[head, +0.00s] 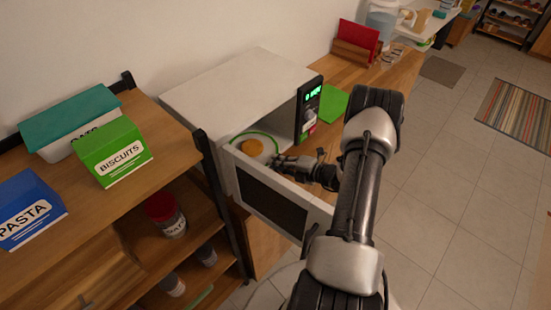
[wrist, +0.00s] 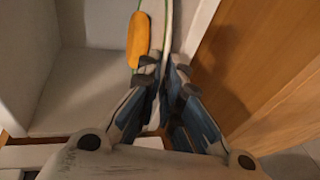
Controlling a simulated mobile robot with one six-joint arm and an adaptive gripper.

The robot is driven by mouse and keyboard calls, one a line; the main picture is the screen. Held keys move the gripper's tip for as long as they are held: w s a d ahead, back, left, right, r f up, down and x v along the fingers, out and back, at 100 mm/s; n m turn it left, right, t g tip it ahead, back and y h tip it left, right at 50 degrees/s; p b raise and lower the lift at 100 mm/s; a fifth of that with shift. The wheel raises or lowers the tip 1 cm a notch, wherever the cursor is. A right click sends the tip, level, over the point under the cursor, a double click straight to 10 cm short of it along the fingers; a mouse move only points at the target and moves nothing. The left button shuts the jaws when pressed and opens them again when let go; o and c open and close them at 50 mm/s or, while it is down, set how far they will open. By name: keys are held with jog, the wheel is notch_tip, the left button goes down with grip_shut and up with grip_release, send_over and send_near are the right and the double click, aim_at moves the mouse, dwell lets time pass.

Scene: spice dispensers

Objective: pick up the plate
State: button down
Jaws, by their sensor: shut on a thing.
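The plate (head: 271,148) is white with a green rim and sits inside the open microwave (head: 225,88). A round orange-brown food item (head: 252,147) lies on it. In the wrist view the plate (wrist: 169,32) shows nearly edge-on at the top, with the food (wrist: 138,40) on its left. My gripper (head: 278,161) reaches over the open door to the plate's near right edge. In the wrist view my gripper's fingers (wrist: 163,74) are shut on the plate's edge, one on each side.
The open microwave door (head: 272,197) hangs out below my arm. A wooden shelf with a green biscuits box (head: 112,152), a blue pasta box (head: 28,208) and a red-lidded jar (head: 166,214) stands at left.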

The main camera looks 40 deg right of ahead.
jog(key=shift+s+d, duration=0.1)
jog(key=shift+s, duration=0.75)
jog(key=c, duration=1.7)
grip_release()
jog(key=v, duration=1.2)
